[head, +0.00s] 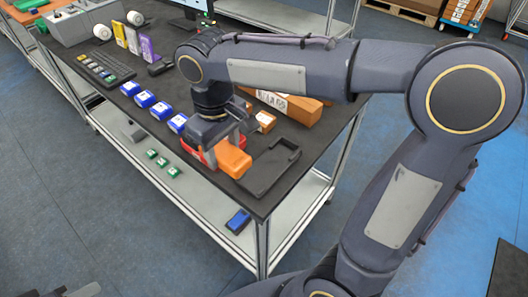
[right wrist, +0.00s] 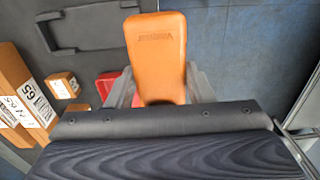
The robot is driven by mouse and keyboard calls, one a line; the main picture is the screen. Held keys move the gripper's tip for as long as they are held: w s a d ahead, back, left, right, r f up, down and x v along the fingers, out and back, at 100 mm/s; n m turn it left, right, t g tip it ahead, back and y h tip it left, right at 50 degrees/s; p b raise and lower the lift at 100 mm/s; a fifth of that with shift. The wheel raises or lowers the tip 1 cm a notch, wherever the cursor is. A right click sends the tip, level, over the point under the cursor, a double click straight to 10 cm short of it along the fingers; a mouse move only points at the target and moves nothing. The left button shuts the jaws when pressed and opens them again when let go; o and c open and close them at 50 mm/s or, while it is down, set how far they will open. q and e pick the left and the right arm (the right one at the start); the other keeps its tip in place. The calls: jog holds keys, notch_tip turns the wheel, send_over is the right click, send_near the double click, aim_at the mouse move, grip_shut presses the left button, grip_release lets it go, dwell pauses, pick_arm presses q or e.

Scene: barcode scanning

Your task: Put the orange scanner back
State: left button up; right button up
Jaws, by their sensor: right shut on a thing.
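The orange scanner (head: 233,160) is held by my right gripper (head: 222,142) near the front right of the dark table. In the right wrist view the scanner (right wrist: 157,55) sits between the two grey fingers of the right gripper (right wrist: 160,88), which are shut on it. A flat black holder with a raised rim (head: 287,172) lies to the right of the scanner and looks empty. It also shows at the upper left of the right wrist view (right wrist: 92,42). My left gripper cannot be made out.
A red thing (head: 197,153) lies partly hidden under the right gripper. Brown cartons (head: 295,107) stand behind the holder. Blue-and-white boxes (head: 161,110) line the left side of the table (head: 262,208). A lower shelf (head: 205,213) carries small green items and a blue one.

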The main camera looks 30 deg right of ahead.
jog(key=d+f, duration=0.4)
jog(key=d, duration=0.4)
send_over(276, 170)
jog(key=a, duration=0.2)
jog(key=f, duration=0.3)
jog(key=shift+s+d+f+p, duration=0.1)
jog(key=shift+d+f+p, duration=0.15)
jog(key=shift+f+p, duration=0.1)
jog(key=shift+d+f, duration=0.4)
jog(key=shift+f, duration=0.15)
jog(key=shift+d+f, duration=0.15)
jog(key=shift+f, duration=0.8)
jog(key=shift+d+f, duration=0.15)
jog(key=shift+f, duration=0.8)
jog(key=shift+f, duration=0.1)
jog(key=o, duration=0.7)
jog(key=shift+o, duration=0.8)
